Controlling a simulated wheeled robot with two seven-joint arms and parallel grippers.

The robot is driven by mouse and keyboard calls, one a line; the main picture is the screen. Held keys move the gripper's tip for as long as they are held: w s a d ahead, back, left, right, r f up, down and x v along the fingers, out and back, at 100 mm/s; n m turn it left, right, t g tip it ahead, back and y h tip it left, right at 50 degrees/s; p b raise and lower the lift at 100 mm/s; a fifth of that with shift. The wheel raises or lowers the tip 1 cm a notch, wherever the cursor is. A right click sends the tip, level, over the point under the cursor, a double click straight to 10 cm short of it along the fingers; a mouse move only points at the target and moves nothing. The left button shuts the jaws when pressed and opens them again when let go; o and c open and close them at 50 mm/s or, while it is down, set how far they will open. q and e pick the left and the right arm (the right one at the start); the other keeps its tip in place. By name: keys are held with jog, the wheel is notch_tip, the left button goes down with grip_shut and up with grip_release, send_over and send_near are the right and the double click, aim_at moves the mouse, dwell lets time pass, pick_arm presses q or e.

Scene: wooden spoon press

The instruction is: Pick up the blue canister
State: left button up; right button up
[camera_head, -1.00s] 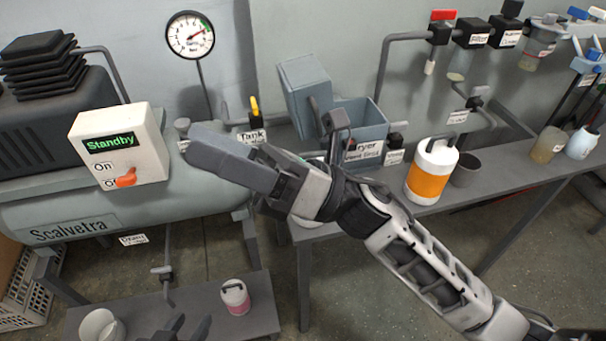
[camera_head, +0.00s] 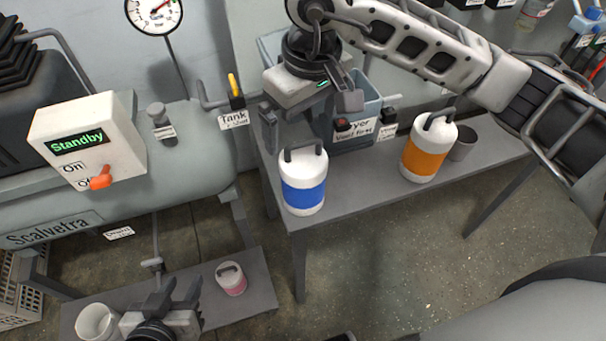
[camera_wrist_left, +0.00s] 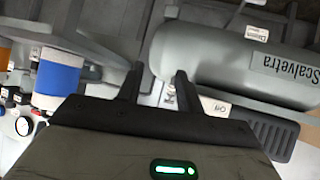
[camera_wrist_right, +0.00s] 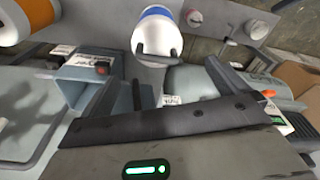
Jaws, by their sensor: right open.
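The blue canister (camera_head: 303,196), white with a blue band and a dark top handle, stands upright near the left end of the grey bench. It also shows in the left wrist view (camera_wrist_left: 57,78) and at the top of the right wrist view (camera_wrist_right: 158,36). My right gripper (camera_head: 312,118) is open and empty, just above and behind the canister's handle, its fingers spread and apart from it. My left gripper (camera_head: 173,290) is open and empty, low in front of the tank, far from the canister.
An orange-banded canister (camera_head: 427,150) and a grey cup (camera_head: 462,143) stand further right on the bench (camera_head: 370,192). A blue-grey dryer box (camera_head: 372,108) is behind. A control box (camera_head: 92,140) is at left. A small pink-banded canister (camera_head: 231,279) sits on the low shelf.

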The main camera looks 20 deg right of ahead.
aim_at(303, 156)
jog(key=f, duration=0.4)
jog(key=shift+w+a+f, duration=0.15)
jog(key=shift+w+f, duration=0.1)
jog(key=shift+f, duration=0.05)
jog(key=shift+d+f+p, duration=0.2)
jog(key=shift+f+p, duration=0.5)
jog(key=shift+f, duration=2)
jog(key=shift+w+r, duration=0.1)
jog(key=c, duration=1.8)
